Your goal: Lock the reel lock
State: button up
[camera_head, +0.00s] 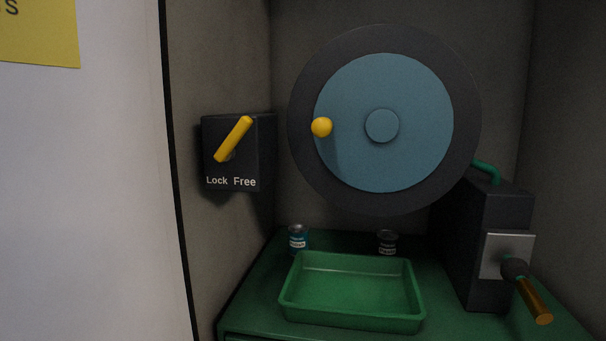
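The reel lock is a dark box (245,150) on the left wall, marked "Lock" at left and "Free" at right. Its yellow lever (233,139) is tilted, with its upper end leaning right toward the "Free" side and its lower end at the lower left. The reel (390,165) is a large blue disc with a dark rim, a centre hub and a yellow knob (321,127) on its left side. My gripper is not in view.
A green tray (352,318) sits on the green bench below the reel, with two small cans (297,238) (387,242) behind it. A dark machine (465,245) with an orange-handled lever (533,300) stands at right. A pale panel (80,200) fills the left.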

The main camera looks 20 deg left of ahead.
aim_at(226, 152)
jog(key=u, duration=0.45)
jog(key=k+j+u, duration=0.1)
jog(key=u, duration=0.35)
jog(key=k+u, duration=0.1)
jog(key=u, duration=0.35)
jog(key=j, duration=0.05)
